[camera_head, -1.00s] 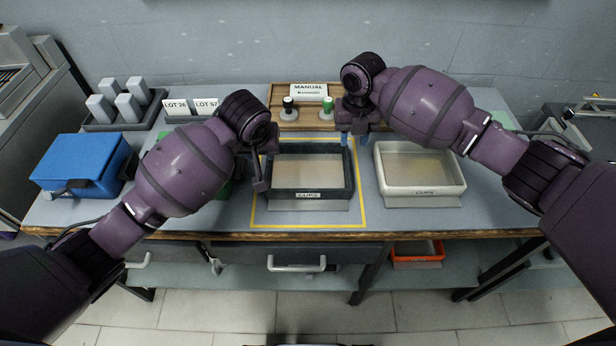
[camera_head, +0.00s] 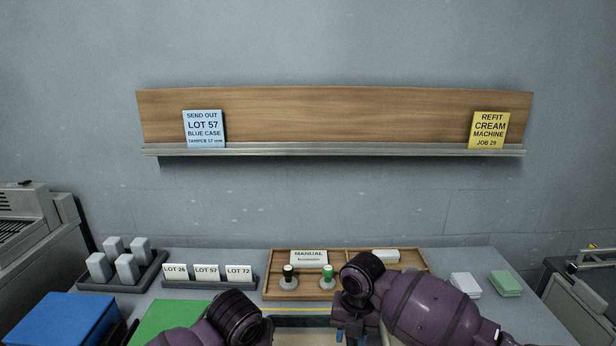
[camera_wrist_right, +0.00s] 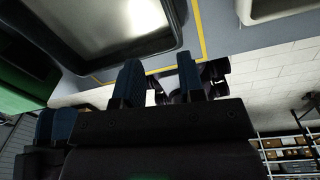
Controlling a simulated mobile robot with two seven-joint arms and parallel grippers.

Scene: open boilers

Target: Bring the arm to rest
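My right gripper (camera_head: 350,338) hangs from its purple arm at the lower edge of the head view, by the front of the wooden tray. In the right wrist view its two blue fingers (camera_wrist_right: 159,82) stand apart with nothing held between them. My left arm's wrist shows at the bottom of the head view, but its gripper is below the frame. A dark-rimmed tray (camera_wrist_right: 182,30) lies beyond the right fingers in the wrist view.
A wooden tray (camera_head: 432,285) holds two stampers and a MANUAL card. Lot cards (camera_head: 206,272), a rack of grey blocks (camera_head: 150,276), a blue case (camera_head: 62,320) and a green surface (camera_head: 165,318) lie left. White and green stacks (camera_head: 506,284) lie right. A wall shelf (camera_head: 340,118) bears two notes.

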